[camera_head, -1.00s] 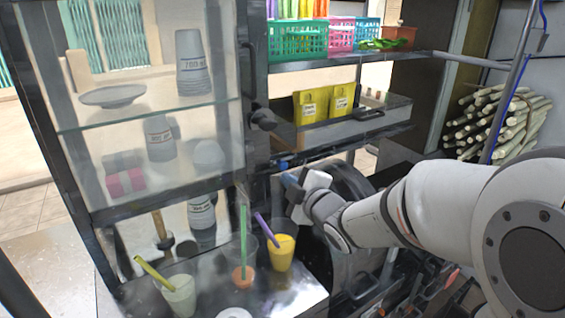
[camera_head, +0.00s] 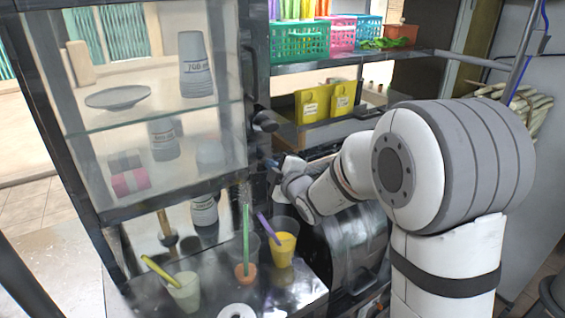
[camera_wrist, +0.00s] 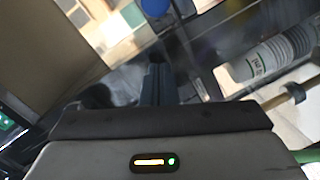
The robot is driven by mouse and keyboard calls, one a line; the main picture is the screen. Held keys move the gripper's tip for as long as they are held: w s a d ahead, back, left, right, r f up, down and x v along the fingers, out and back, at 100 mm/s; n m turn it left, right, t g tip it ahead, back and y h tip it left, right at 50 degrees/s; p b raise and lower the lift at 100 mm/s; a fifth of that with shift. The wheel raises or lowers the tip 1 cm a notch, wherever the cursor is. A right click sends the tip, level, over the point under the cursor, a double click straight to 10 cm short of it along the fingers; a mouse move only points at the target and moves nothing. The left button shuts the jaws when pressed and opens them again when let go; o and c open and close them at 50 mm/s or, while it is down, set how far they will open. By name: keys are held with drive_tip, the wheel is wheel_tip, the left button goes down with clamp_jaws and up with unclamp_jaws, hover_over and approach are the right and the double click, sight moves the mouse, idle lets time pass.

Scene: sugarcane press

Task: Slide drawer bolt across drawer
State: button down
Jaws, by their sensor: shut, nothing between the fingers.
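The drawer (camera_head: 330,128), with yellow boxes standing in it, is at the middle right of the head view, under the basket shelf. My gripper (camera_head: 275,163) is at the drawer's lower left, beside the dark cabinet post. The fingers are small and partly hidden in the head view. In the wrist view my gripper (camera_wrist: 158,68) shows as dark fingers shut together and empty. A blue round knob (camera_wrist: 155,7), probably the bolt's, is just beyond the fingertips at the top edge, apart from them in the picture. The bolt itself cannot be made out.
A glass-door cabinet (camera_head: 155,110) with cups and a plate stands at left. A yellow drink (camera_head: 282,246) and other cups with straws stand on the metal counter below my gripper. A dark round drum (camera_head: 350,245) is under my arm. Baskets (camera_head: 300,40) line the upper shelf.

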drive_tip(key=w+d+f, duration=0.1)
drive_tip(key=w+d+f+p, duration=0.1)
drive_tip(key=shift+w+d, duration=0.3)
drive_tip(key=shift+w, duration=0.05)
drive_tip(key=shift+a, duration=0.1)
